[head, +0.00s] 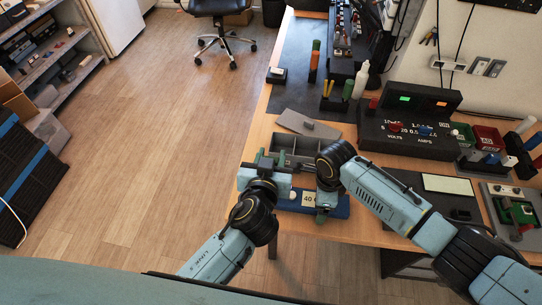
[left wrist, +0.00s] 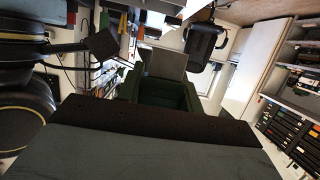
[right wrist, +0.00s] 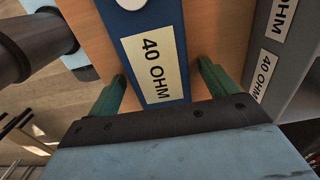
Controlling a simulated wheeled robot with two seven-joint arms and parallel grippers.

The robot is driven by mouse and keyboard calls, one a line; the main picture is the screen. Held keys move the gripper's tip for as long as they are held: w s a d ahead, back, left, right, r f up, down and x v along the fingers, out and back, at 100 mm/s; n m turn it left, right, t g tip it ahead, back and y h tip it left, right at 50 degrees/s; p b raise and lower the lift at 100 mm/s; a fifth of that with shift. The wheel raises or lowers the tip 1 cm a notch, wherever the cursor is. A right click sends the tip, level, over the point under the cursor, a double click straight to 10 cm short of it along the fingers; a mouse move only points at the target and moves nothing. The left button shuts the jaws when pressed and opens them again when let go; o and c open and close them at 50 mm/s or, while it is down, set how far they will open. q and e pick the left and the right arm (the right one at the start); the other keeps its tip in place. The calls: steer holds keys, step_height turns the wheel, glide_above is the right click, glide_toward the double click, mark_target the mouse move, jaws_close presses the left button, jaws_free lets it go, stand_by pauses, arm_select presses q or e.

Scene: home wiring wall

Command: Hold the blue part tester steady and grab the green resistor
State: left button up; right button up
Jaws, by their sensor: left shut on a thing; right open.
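The blue part tester (head: 341,207) lies near the table's front edge. Its "40 OHM" label (right wrist: 152,67) shows in the right wrist view. My right gripper (right wrist: 162,85) is open, one green finger on either side of the labelled part; whether they touch it I cannot tell. It also shows in the head view (head: 324,200). My left gripper (head: 272,157) is shut, left of the tester and beside the grey tray. A dark green block, seemingly the green resistor (left wrist: 163,94), is between its fingers in the left wrist view; its outline merges with the fingers.
A grey compartment tray (head: 300,147) stands just behind the tester. A grey board (head: 308,124) lies behind it. A black meter box (head: 408,128) stands at the back right. Red and green bins (head: 487,138) stand further right.

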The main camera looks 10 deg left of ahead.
steer(key=shift+r, duration=0.1)
step_height(320, 180, up, 12)
steer(key=s+d+f+n+t+y, duration=0.1)
steer(key=s+f+n+t+y, duration=0.15)
steer(key=s+n, duration=0.75)
steer(key=s+d+r+n+t+h, duration=0.1)
steer(key=s+d+n+h, duration=0.1)
steer(key=s+d+n, duration=1.05)
step_height(320, 180, down, 24)
steer(key=d+f+m+g, duration=0.1)
steer(key=m, duration=0.1)
arm_select(q)
steer(key=s+a+r, duration=0.2)
steer(key=a+r, duration=1)
steer(key=a, duration=0.1)
steer(key=shift+a+r, duration=0.15)
steer(key=shift+r, duration=0.15)
arm_select(e)
steer(key=s+d+f+g, duration=0.1)
steer(key=s+d+f, duration=0.2)
steer(key=s+f, duration=1.1)
steer(key=s, duration=0.3)
steer(key=shift+d+f, duration=0.15)
steer(key=shift+f, duration=0.15)
